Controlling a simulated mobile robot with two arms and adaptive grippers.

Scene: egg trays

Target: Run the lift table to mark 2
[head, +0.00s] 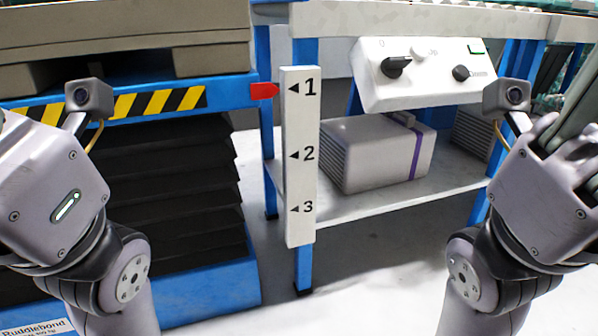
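The lift table (228,95) stands at the left, with a blue top frame, yellow-black striping and black bellows (190,190) below. Its red pointer (264,91) is level with mark 1 on the white scale board (300,230), above marks 2 and 3. The white control box (430,88) on the bench at the right has a black rotary knob (396,67), a pale Up button (417,52) and a black Down button (460,73). My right gripper (570,140) is partly in frame at the right edge; its fingertips do not show clearly. My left gripper's fingers are out of frame.
A pallet-like load (200,52) rests on the lift table. The blue-legged bench (385,205) has a lower shelf bearing a pale case with a purple strap (385,160). Free floor shows in front.

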